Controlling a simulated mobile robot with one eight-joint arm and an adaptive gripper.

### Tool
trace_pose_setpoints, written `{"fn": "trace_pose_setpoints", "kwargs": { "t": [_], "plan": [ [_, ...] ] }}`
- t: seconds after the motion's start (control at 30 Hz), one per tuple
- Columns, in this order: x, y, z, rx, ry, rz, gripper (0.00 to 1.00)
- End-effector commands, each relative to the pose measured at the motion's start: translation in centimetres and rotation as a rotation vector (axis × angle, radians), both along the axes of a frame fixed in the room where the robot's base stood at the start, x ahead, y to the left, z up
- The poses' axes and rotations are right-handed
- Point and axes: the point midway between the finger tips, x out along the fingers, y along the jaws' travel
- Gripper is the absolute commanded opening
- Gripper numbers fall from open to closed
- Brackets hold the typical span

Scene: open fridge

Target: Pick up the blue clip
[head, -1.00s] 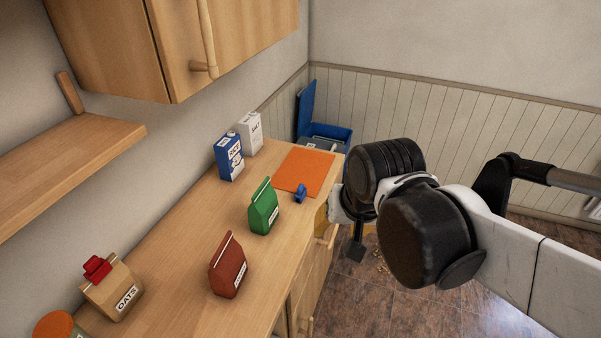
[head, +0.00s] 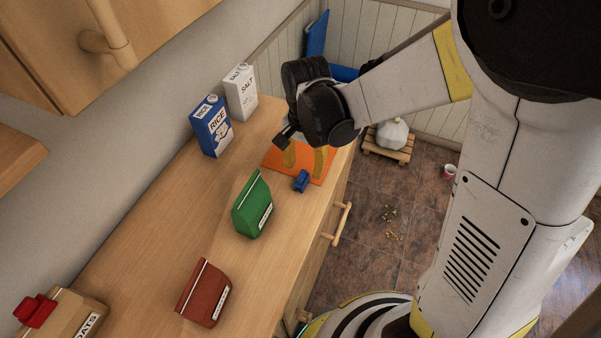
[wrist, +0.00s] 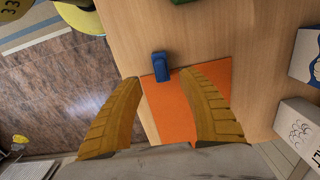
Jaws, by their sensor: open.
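The blue clip (head: 301,181) lies on the wooden counter at the near edge of the orange mat (head: 271,157). In the wrist view the clip (wrist: 160,66) shows ahead of the fingertips, between their lines and apart from both. My gripper (head: 304,166) is over the orange mat, its yellow fingers pointing down behind the clip. In the wrist view the two fingers of my gripper (wrist: 158,78) are spread wide with nothing between them. The mat (wrist: 168,112) shows below and between the fingers.
A green bag (head: 252,207) and a brown bag (head: 203,293) stand nearer on the counter (head: 150,250). The rice carton (head: 211,128) and salt carton (head: 240,92) stand at the wall side. An oats bag (head: 62,313) has a red clip (head: 36,310).

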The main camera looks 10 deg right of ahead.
Motion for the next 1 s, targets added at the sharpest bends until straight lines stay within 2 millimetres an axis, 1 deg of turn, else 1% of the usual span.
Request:
{"fn": "trace_pose_setpoints", "kwargs": {
  "t": [0.17, 0.4, 0.5, 0.67, 0.7, 0.77, 0.8, 0.83, 1.0],
  "plan": [
    [0.0, 0.1, -1.3, 0.0, 0.0, 0.001, 0.48],
    [-0.1, 0.4, -5.1, 0.0, -0.001, 0.001, 0.48],
    [-0.1, 0.4, -5.6, 0.0, -0.001, 0.001, 0.48],
    [-0.1, 0.4, -5.4, 0.0, -0.001, 0.001, 0.48],
    [-0.1, 0.4, -5.4, 0.0, -0.001, 0.001, 0.43],
    [-0.1, 0.4, -5.4, 0.0, -0.001, 0.001, 0.25],
    [-0.1, 0.4, -5.4, 0.0, -0.001, 0.001, 0.13],
    [-0.1, 0.4, -5.4, 0.0, -0.001, 0.001, 0.04],
    [-0.1, 0.4, -5.4, 0.0, -0.001, 0.001, 0.03]
  ]
}}
